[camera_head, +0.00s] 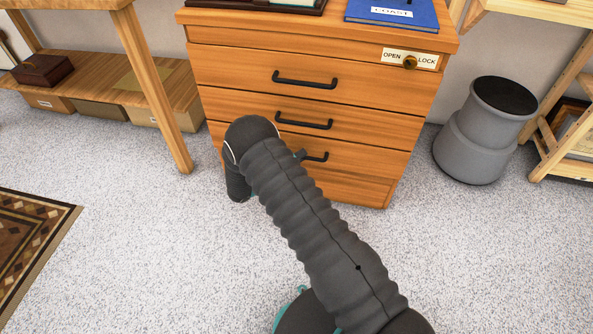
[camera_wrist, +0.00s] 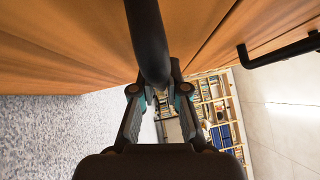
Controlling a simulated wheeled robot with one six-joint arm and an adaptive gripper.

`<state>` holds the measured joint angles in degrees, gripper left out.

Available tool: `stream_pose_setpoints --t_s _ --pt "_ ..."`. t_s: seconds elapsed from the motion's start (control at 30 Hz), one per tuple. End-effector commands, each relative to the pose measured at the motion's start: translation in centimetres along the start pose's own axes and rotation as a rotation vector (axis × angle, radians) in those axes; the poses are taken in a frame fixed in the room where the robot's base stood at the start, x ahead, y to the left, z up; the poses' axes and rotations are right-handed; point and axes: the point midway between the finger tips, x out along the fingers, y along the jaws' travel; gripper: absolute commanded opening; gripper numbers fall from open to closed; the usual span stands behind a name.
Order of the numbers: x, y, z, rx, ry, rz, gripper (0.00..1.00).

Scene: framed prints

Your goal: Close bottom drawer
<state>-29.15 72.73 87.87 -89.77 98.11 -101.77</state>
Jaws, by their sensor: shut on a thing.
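The wooden drawer cabinet (camera_head: 215,100) stands ahead of me with three black bar handles. The bottom drawer (camera_head: 365,160) is the lowest with a handle, and its handle (camera_head: 317,156) is partly covered by my arm. It looks flush or nearly flush with the fronts above; a small gap cannot be told. In the wrist view, my gripper (camera_wrist: 160,92) has its fingers on either side of a black handle bar (camera_wrist: 148,40), shut on it.
The middle drawer handle (camera_head: 304,121) and top drawer handle (camera_head: 304,80) are above. A key lock (camera_head: 410,62) with an OPEN/LOCK label is at upper right. A grey bin (camera_head: 470,145) stands right, a wooden table leg (camera_head: 160,100) left. Speckled floor before the cabinet is clear.

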Motion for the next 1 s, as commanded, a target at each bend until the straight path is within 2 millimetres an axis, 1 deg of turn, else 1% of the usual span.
stream_pose_setpoints --t_s 0.03,0.1,0.37,0.4,0.47,0.87,1.0 --pt "0.3 0.3 0.3 0.001 0.0 0.001 0.0" --pt "0.6 0.2 0.6 0.0 -0.001 0.001 0.0" --pt "0.9 0.2 0.7 0.003 -0.001 0.002 0.0" --pt "0.9 0.2 0.7 0.003 0.0 0.002 0.24" --pt "0.9 0.2 0.6 0.002 0.001 0.002 0.39" --pt "0.3 0.1 0.6 0.0 -0.004 0.001 0.39" --pt "-0.8 0.2 0.7 0.0 -0.006 0.002 0.39"
